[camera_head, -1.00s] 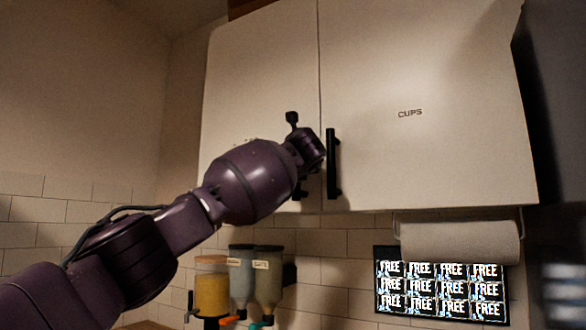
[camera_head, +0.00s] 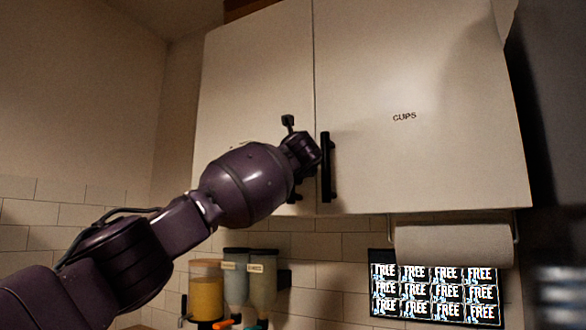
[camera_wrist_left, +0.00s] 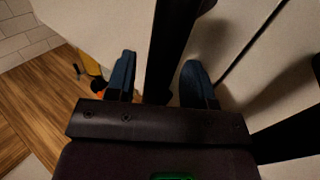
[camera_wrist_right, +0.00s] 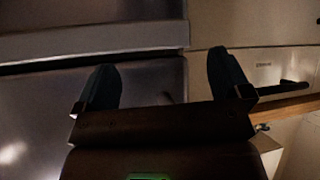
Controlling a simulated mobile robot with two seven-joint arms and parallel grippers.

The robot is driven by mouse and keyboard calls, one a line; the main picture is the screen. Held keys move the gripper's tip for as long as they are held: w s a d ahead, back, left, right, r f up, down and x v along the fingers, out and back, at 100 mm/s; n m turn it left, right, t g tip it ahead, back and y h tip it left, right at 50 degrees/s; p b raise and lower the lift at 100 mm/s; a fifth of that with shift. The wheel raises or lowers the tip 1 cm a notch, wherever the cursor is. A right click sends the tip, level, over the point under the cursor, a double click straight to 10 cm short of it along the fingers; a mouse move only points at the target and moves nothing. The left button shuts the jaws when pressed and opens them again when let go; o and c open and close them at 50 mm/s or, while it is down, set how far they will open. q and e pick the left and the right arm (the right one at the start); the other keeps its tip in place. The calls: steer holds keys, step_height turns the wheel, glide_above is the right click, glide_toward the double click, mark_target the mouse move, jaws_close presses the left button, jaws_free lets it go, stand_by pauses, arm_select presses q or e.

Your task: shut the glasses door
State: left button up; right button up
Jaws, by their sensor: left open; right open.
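The glasses door (camera_head: 255,75) is the pale left door of the wall cabinet. It looks about flush with the cups door (camera_head: 430,70) in the head view. Its label is mostly hidden behind my left arm. My left gripper (camera_head: 303,155) is at the door's lower right; its fingers are hidden there. In the left wrist view my left gripper (camera_wrist_left: 158,75) is open. A dark bar, apparently the glasses door handle (camera_wrist_left: 172,40), passes between its fingers; I cannot tell whether they touch it. My right gripper (camera_wrist_right: 165,85) is open and empty, away from the cabinet doors.
The cups door's black handle (camera_head: 326,168) is just right of my left gripper. Below the cabinet are a paper towel roll (camera_head: 452,245), a screen (camera_head: 435,290) and several dispensers (camera_head: 206,290). The right wrist view shows dark grey panels and a black handle (camera_wrist_right: 285,89).

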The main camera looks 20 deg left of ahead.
arm_select(q)
steer(key=v, duration=1)
steer(key=shift+s+d, duration=0.15)
steer(key=shift+s, duration=0.2)
steer(key=shift+f, duration=0.1)
